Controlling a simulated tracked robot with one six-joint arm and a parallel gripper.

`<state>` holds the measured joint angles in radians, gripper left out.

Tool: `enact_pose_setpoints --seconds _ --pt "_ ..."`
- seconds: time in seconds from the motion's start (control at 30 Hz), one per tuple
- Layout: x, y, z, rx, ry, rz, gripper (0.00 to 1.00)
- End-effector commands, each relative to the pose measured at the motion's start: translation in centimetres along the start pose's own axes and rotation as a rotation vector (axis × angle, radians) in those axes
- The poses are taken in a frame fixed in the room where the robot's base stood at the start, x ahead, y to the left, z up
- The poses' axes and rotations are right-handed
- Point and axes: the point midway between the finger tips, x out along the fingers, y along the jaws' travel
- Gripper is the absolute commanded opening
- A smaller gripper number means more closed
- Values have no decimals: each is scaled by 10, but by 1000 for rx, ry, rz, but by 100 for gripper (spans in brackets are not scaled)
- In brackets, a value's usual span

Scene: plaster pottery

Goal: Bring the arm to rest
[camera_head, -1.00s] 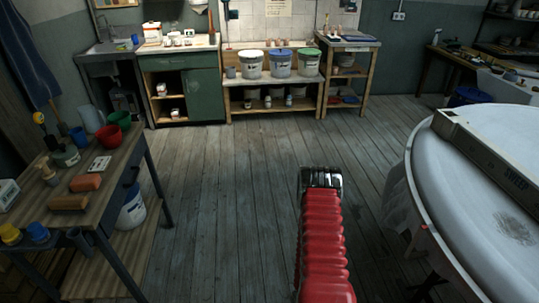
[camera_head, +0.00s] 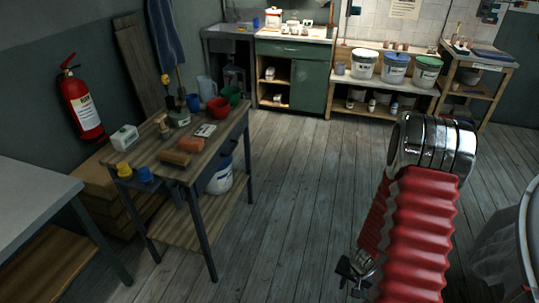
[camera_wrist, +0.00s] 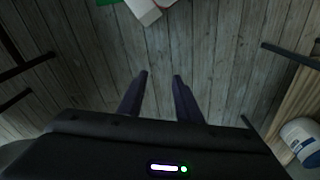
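My arm, in a ribbed red sleeve with a shiny metal joint, stands bent at the right of the head view. The black end of my gripper (camera_head: 352,276) shows low beside the sleeve, partly hidden. In the wrist view, the two dark fingers of my gripper (camera_wrist: 161,75) are apart with only floor planks between them. My gripper is open and empty.
A work table (camera_head: 165,140) with pots and clay blocks stands left. A white bucket (camera_head: 219,182) sits on its lower shelf. A round pale vat (camera_head: 527,240) is at the right edge. Plank floor (camera_head: 300,170) lies clear between them.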

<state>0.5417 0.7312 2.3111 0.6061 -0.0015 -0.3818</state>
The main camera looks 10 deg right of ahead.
Motion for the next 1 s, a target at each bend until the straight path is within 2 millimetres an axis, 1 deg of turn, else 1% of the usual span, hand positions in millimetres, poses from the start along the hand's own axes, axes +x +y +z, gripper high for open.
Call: enact_pose_setpoints --seconds 0.03,0.2,0.43,0.7,1.0 --pt "-13 -10 -1 -13 -5 -21 32" --pt "-52 -37 5 -57 -42 -76 32" --pt "-105 -64 19 -127 -85 -121 32" --pt "-165 -83 41 -214 -119 -138 32" --pt "-227 -91 66 -315 -128 -126 32"
